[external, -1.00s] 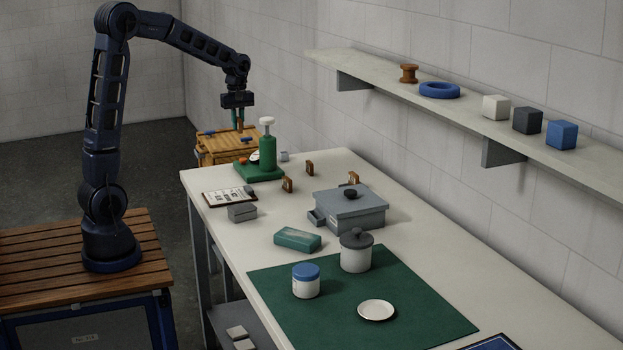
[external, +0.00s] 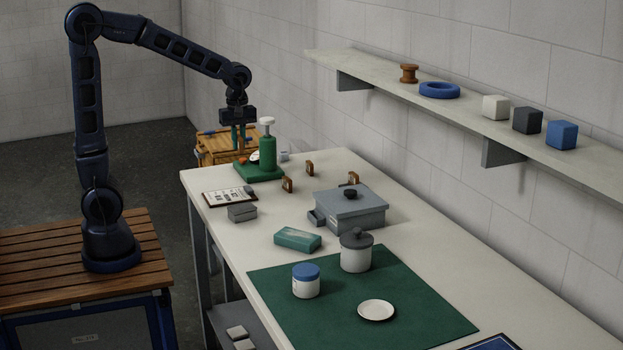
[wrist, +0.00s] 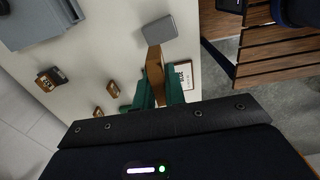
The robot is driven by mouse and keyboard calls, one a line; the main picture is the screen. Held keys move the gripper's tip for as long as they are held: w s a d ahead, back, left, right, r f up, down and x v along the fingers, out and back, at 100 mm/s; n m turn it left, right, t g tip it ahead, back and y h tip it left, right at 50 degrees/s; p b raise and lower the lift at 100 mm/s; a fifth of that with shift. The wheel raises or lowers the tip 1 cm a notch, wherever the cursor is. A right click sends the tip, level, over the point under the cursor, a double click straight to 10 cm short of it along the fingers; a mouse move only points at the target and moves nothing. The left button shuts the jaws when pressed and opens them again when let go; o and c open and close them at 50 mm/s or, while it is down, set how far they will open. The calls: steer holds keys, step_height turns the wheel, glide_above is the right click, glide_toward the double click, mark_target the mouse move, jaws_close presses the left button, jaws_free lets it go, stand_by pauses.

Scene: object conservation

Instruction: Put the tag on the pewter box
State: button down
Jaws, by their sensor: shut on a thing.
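My gripper (external: 240,140) is low at the far end of the table, by the green press. In the wrist view its green fingers (wrist: 160,95) are shut on a long orange-brown strip (wrist: 154,72), which seems to be the tag; the fingers hide part of it. Two grey boxes could be the pewter box. The small plain one (external: 242,212) lies near the table's left edge and shows just beyond the strip in the wrist view (wrist: 159,30). The larger one (external: 352,208) has a dark knob and stands at mid-table, at upper left in the wrist view (wrist: 35,22).
The green press (external: 267,153) with a white knob stands close to my fingers. Several small brown pieces (external: 287,185) stand between it and the larger box. A white card (external: 229,197), a teal box (external: 297,239) and jars (external: 356,252) are nearer. A wooden crate (external: 212,150) is behind.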

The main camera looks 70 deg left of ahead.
mark_target(242, 207)
step_height(242, 207, down, 19)
steer(key=shift+f, duration=0.1)
stand_by(0.5)
steer(key=c, duration=1.5)
jaws_free()
steer(key=shift+f, duration=0.15)
steer(key=shift+o, duration=0.2)
